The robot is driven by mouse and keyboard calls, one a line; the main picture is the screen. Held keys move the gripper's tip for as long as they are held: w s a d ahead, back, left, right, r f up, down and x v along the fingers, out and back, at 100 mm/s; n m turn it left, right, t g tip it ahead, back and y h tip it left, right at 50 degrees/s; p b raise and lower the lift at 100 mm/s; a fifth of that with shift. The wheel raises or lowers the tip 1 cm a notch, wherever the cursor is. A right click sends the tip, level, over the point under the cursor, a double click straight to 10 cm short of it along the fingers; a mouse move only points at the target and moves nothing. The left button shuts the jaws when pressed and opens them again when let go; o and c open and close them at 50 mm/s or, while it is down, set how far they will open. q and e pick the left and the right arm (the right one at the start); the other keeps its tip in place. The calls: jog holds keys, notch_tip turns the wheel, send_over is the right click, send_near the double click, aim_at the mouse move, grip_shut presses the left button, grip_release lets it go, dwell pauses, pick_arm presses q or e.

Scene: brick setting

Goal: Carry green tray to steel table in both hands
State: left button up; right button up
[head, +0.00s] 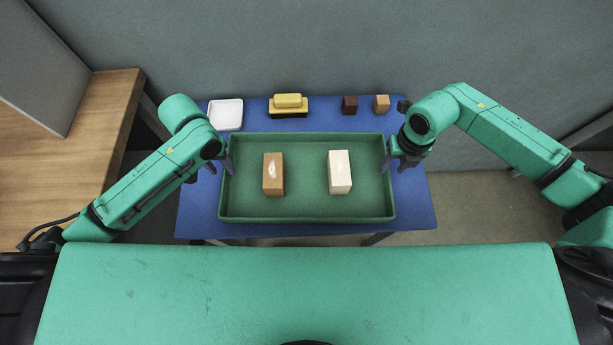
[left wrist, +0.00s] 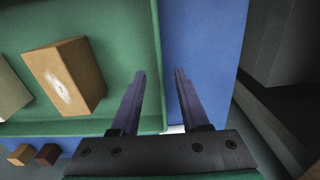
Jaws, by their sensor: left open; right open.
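The green tray (head: 308,215) lies flat on a blue-topped table (head: 415,205). It holds a brown block (head: 273,174) on the left and a cream block (head: 340,172) on the right. My left gripper (head: 221,168) is open at the tray's left end. In the left wrist view, its fingers (left wrist: 161,73) appear on either side of the tray's rim (left wrist: 157,60), apart from it. My right gripper (head: 394,168) is open at the tray's right end, with its fingers near that rim. No table with a steel top shows in either view.
Behind the tray stand a white dish (head: 225,114), a yellow-topped sponge or brush (head: 289,104), a dark brown cube (head: 350,105) and a tan cube (head: 382,104). A wooden surface (head: 85,130) is at the left, with a grey panel (head: 40,70). A wall rises behind.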

aim_at(224, 171)
pick_arm(q)
notch_tip(224, 171, down, 5)
jog(key=shift+w+r, duration=0.1)
jog(key=shift+r, duration=0.05)
pick_arm(e)
notch_tip(224, 171, down, 5)
jog(key=shift+w+r, duration=0.1)
jog(key=shift+r, duration=0.05)
pick_arm(q)
grip_shut()
pick_arm(e)
grip_shut()
pick_arm(q)
jog(key=shift+w+r, duration=0.1)
pick_arm(e)
jog(key=shift+w+r, duration=0.1)
dwell(0.6)
